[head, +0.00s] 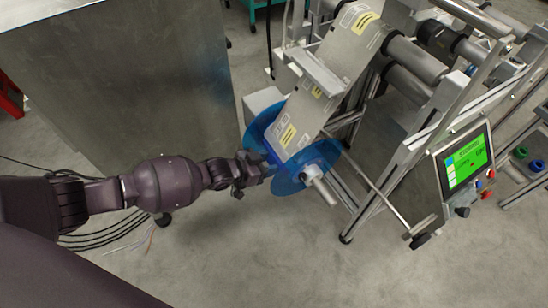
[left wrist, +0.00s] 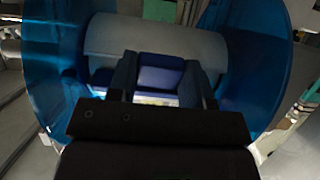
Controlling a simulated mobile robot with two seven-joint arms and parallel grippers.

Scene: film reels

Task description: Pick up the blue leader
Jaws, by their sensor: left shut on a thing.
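The blue leader (left wrist: 160,77) is a short blue strip at the front of a grey roll (left wrist: 155,40). It lies between the two fingers of my left gripper (left wrist: 158,85), which is shut on it. The roll sits between two translucent blue reel discs, seen in the head view as a near disc (head: 318,158) and a far disc (head: 256,122). In the head view my left gripper (head: 268,170) reaches in from the left between the discs, and the leader is mostly hidden there. My right gripper is not in view.
A pale labelled film web (head: 335,62) rises from the reel to metal rollers (head: 415,60). A control panel with a green screen (head: 465,163) stands at the right. A large metal cabinet (head: 120,80) is at the left. The floor below the reel is clear.

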